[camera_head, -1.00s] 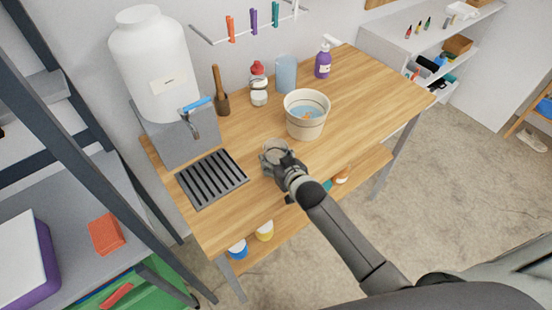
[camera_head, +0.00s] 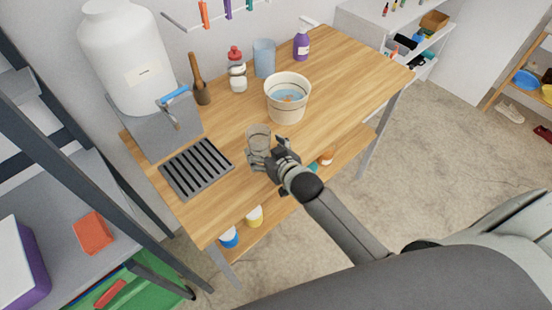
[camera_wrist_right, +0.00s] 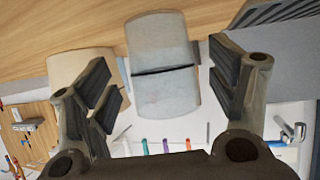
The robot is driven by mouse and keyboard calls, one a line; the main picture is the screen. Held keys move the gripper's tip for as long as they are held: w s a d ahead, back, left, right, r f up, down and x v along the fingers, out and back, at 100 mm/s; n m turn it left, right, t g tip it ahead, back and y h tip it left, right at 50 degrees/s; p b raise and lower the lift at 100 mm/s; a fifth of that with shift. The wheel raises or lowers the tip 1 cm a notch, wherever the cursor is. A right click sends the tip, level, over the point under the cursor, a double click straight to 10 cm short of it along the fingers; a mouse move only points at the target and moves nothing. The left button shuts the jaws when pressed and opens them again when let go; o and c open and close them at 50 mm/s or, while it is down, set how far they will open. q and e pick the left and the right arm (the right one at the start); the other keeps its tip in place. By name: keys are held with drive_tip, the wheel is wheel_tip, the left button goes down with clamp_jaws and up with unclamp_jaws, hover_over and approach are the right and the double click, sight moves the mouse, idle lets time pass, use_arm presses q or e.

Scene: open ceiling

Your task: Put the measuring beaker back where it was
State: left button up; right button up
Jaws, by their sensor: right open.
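The measuring beaker (camera_head: 258,136) is a clear, empty-looking cup. In the head view it stands upright on the wooden bench, right of the black slatted grate and in front of the white bucket. My right gripper (camera_head: 263,160) is at its near side, low, with fingers spread around it. In the right wrist view the beaker (camera_wrist_right: 163,62) sits between the two open fingers of my right gripper (camera_wrist_right: 168,88), with visible gaps on both sides. Part of the beaker's lower side is hidden by the gripper in the head view. My left gripper is not in view.
The white bucket (camera_head: 287,97) with bluish contents stands just behind the beaker. The slatted grate (camera_head: 196,168) lies left, under the dispenser tap (camera_head: 172,107). A bluish cup (camera_head: 264,58), red-capped bottle (camera_head: 236,70) and purple bottle (camera_head: 301,46) stand at the back. The bench's right side is clear.

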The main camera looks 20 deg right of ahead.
drive_tip(key=v, duration=0.7)
drive_tip(key=shift+s+r+b, duration=0.15)
drive_tip(key=shift+b, duration=0.2)
